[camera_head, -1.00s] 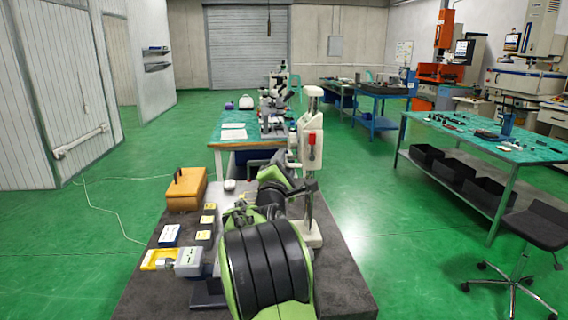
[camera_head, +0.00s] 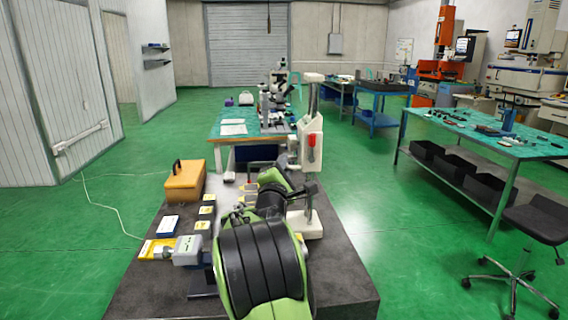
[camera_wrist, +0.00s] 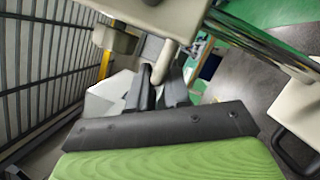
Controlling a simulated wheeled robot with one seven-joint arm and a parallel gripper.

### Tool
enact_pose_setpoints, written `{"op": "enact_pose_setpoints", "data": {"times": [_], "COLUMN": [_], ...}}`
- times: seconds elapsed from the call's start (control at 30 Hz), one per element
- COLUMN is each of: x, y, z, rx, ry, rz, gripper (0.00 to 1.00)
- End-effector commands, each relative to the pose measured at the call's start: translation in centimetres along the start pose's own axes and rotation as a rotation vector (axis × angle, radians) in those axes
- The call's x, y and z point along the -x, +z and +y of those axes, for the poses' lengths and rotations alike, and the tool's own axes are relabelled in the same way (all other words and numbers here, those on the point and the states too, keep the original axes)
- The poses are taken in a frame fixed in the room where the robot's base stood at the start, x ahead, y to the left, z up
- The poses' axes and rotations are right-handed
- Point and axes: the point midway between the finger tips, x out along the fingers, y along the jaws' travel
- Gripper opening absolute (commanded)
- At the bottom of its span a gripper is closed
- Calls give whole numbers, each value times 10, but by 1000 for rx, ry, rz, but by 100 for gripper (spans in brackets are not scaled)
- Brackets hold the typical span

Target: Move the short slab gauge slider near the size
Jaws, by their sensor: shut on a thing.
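The height gauge stands upright on the dark slab, and its slider (camera_head: 312,143), a cream body with a red part, sits on the column (camera_head: 314,100) below the cream top cap. The gauge's cream base (camera_head: 309,226) is partly hidden behind my arm. In the wrist view my gripper (camera_wrist: 163,88) is shut on a small pale rounded part that hangs under a cream body (camera_wrist: 155,15), which looks like the slider. The shiny column (camera_wrist: 265,42) runs beside it at the upper right. In the head view my arm hides much of the grip.
The slab (camera_head: 345,280) also carries an orange case (camera_head: 185,186), a grey-and-yellow instrument (camera_head: 186,250) and several small boxes left of my arm. The slab's right part is clear. A green-topped workbench (camera_head: 235,123) stands behind, and a stool (camera_head: 535,222) at right.

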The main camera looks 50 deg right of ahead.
Motion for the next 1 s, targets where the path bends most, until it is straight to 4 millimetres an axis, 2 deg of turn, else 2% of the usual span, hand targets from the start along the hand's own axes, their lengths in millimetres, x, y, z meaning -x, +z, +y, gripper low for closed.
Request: {"op": "enact_pose_setpoints", "data": {"times": [0.03,0.17,0.5,0.53,0.63,0.9,1.0], "x": [4,9,9,9,9,9,18], "y": [-12,-22,-21,-21,-21,-21,-22], "z": [-18,-37,-36,-36,-35,-35,-35], "rx": [3,3,2,2,2,1,0], "ry": [-3,-5,-2,-2,-1,-1,-1], "rz": [3,3,1,1,1,1,3], "gripper": [0,0,0,22,37,38,38]}}
